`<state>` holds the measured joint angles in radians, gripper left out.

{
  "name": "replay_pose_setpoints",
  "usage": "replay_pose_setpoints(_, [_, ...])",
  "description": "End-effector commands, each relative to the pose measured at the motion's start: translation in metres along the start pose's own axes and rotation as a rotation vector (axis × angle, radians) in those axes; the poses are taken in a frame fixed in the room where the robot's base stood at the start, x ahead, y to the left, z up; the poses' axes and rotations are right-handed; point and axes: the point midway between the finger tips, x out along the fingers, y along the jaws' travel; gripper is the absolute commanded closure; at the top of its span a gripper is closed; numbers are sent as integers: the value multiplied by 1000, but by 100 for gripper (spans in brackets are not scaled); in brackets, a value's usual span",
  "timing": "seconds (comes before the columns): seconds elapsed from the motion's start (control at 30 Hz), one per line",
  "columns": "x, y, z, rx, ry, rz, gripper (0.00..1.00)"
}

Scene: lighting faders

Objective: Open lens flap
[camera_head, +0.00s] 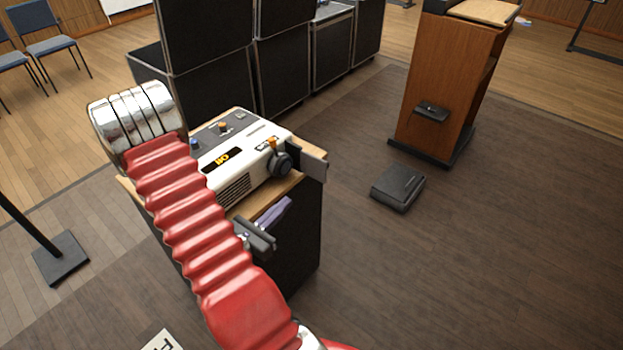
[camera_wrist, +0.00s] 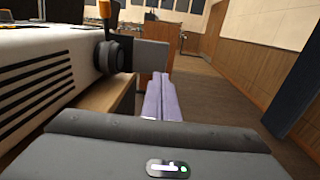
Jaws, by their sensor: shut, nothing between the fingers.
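A white projector (camera_head: 240,160) with a dark vent grille sits on a wooden-topped black stand. Its round black lens or knob (camera_head: 281,164) sticks out at the right end, and it also shows in the wrist view (camera_wrist: 112,57). A flat grey flap (camera_head: 314,164) stands beside it at the projector's right end. In the wrist view the flap (camera_wrist: 152,56) is upright, just beyond the round part. My gripper (camera_head: 285,204) has purple fingers, closed together and empty, below the flap and apart from it. In the wrist view the fingertips (camera_wrist: 160,78) point toward the flap's lower edge.
The wooden stand top (camera_wrist: 108,95) has its edge close to my fingers. A wooden lectern (camera_head: 450,80) stands at the back right, with a dark box (camera_head: 398,188) on the floor before it. Black cases (camera_head: 280,60) stand behind. The floor at right is clear.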

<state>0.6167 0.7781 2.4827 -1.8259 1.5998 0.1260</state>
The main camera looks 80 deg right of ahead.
Motion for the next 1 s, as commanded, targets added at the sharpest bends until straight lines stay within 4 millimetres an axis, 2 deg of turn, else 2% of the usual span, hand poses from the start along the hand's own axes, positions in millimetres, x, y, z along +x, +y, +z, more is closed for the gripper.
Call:
replay_pose_setpoints(0.57, [6, 0, -4, -11, -1, 10, 100])
replay_pose_setpoints(1.0, [44, 0, -3, -10, -1, 7, 100])
